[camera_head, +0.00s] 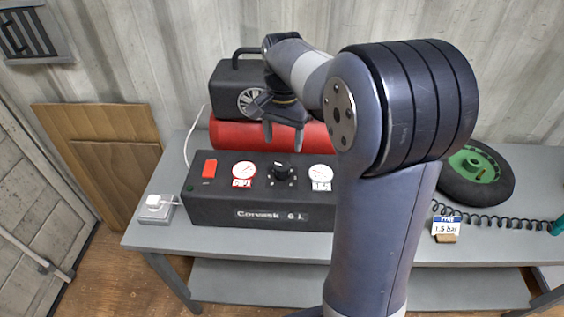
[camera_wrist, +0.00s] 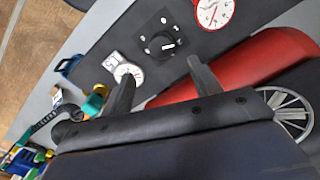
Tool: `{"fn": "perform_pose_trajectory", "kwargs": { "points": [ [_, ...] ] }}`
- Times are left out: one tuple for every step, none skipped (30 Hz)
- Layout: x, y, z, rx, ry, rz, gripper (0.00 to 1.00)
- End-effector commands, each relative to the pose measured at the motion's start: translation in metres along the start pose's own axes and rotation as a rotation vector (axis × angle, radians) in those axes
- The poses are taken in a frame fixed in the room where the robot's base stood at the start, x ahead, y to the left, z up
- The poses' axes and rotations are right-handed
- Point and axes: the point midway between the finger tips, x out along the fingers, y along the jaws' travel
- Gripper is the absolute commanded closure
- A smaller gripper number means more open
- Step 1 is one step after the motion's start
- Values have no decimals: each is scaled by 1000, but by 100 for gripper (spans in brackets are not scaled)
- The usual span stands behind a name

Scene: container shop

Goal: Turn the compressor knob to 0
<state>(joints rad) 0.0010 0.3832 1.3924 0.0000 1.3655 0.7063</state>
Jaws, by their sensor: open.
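The black compressor knob (camera_head: 283,170) sits on its dark dial plate on top of the grey control box (camera_head: 262,214), between two round white gauges. In the wrist view the knob (camera_wrist: 165,45) has a pale mark and small white marks around it; I cannot read its setting. My gripper (camera_head: 283,138) is above and behind the knob, pointing down, in front of the red tank (camera_head: 232,134). In the wrist view the open, empty fingers of my gripper (camera_wrist: 160,72) stand apart, with the knob beyond their tips. They appear clear of it.
A red switch (camera_head: 209,168) and the left gauge (camera_head: 243,170) are left of the knob, the right gauge (camera_head: 320,172) to its right. The grey table (camera_head: 150,236) also holds a wheel (camera_head: 474,172) and a "TYRE 1.5 bar" sign (camera_head: 446,226). My arm hides the table's middle.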

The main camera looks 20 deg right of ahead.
Motion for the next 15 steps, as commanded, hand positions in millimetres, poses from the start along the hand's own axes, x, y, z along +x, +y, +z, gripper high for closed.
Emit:
{"fn": "perform_pose_trajectory", "kwargs": {
  "points": [
    [10, 1, 1, 0, -4, 3, 41],
    [15, 1, 1, 0, -4, 4, 41],
    [23, 1, 1, 0, -4, 4, 41],
    [29, 1, 1, 0, -5, 5, 41],
    [35, 1, 1, 0, -5, 4, 41],
    [43, 1, 1, 0, -4, 4, 41],
    [48, 1, 1, 0, -5, 4, 41],
    [54, 1, 1, 0, -4, 4, 41],
    [61, 1, 1, 0, -5, 4, 41],
    [65, 1, 1, 0, -3, 3, 41],
    [70, 1, 1, 0, -4, 3, 41],
    [75, 1, 1, 0, -3, 3, 41],
    [79, 1, 1, 0, -4, 3, 41],
    [82, 0, 1, 0, -3, 2, 41],
    [85, 0, 0, 0, -2, 2, 41]
  ]
}}
